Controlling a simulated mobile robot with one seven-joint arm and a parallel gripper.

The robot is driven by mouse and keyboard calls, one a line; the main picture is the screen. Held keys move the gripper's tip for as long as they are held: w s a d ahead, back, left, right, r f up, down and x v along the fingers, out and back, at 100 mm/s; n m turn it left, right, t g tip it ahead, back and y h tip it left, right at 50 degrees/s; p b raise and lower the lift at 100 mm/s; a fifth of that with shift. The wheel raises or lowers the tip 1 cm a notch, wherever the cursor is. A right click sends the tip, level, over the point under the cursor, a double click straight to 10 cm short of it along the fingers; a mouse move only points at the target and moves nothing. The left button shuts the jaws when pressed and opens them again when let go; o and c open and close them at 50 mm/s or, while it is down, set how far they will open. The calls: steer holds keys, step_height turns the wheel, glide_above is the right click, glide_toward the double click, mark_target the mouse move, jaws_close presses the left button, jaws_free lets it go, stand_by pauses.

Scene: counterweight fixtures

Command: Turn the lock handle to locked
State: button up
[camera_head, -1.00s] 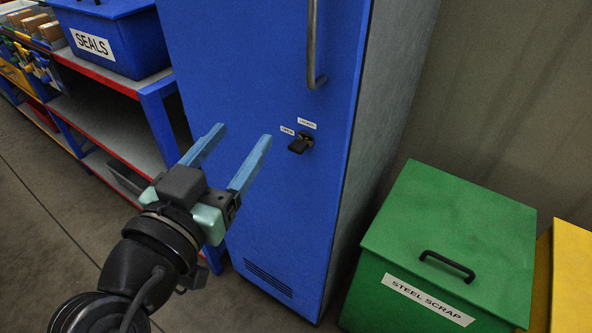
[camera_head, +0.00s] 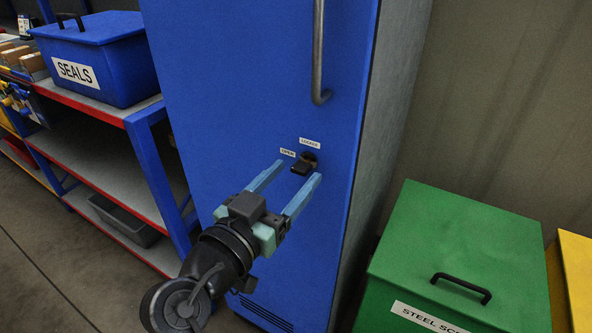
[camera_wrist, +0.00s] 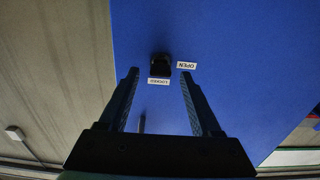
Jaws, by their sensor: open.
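The black lock handle (camera_head: 304,164) sits on the blue cabinet door (camera_head: 250,90), below the long vertical bar handle. A "LOCKED" label is just above it and an "OPEN" label is to its left. In the head view its dark lever points down and to the left. My gripper (camera_head: 298,170) is open, its two blue fingers reaching toward the lock handle, one on each side of it in the picture. In the wrist view the lock handle (camera_wrist: 160,65) appears beyond and between the fingertips, with nothing held. Contact cannot be made out.
The bar handle (camera_head: 318,55) hangs above the lock. A green "STEEL SCRAP" bin (camera_head: 455,240) stands right of the cabinet, with a yellow bin (camera_head: 575,270) beyond it. A shelf unit (camera_head: 95,185) with a blue "SEALS" box (camera_head: 105,60) is at left.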

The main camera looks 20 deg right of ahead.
steer(key=shift+x, duration=0.9)
steer(key=shift+c, duration=0.3)
jaws_close()
